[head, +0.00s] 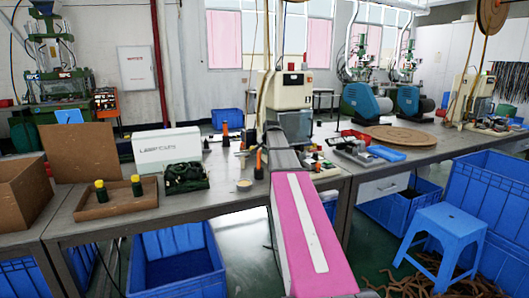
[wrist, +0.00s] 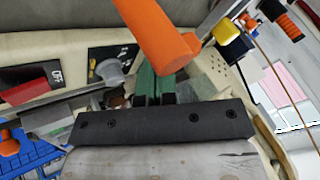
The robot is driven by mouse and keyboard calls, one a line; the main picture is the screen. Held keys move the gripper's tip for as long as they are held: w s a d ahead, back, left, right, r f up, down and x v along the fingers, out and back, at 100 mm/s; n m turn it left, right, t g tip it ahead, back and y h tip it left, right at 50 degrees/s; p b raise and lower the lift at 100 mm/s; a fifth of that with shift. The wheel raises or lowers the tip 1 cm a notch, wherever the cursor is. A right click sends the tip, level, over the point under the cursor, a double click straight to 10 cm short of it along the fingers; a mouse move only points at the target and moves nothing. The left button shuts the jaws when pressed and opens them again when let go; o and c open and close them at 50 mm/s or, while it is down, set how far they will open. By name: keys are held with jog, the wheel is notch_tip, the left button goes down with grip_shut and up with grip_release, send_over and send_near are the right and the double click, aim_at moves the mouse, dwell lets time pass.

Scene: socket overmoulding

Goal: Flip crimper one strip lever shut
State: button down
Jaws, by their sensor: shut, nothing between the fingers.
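In the wrist view an orange lever (wrist: 158,35) slants across the top centre, close to the camera, with its rounded end toward the right. I take it for the strip lever. My gripper (wrist: 155,98) is shut and empty, its dark fingers just below the lever's end in the picture. I cannot tell whether they touch it. Green metal behind the fingers is partly hidden. In the head view a beige machine (head: 292,92), probably crimper one, stands at the back of the middle bench, with an orange handle (head: 258,162) nearby. My gripper cannot be made out there.
A pink surface with a white strip (head: 308,225) runs forward from the bench in the head view. A cardboard tray (head: 118,200) and a white box (head: 168,150) stand left. A blue stool (head: 442,228) and blue crates (head: 500,190) are at right.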

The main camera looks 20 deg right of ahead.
jog(key=s+f+v, duration=0.1)
jog(key=s+v, duration=0.1)
jog(key=v, duration=0.9)
jog(key=shift+s, duration=0.3)
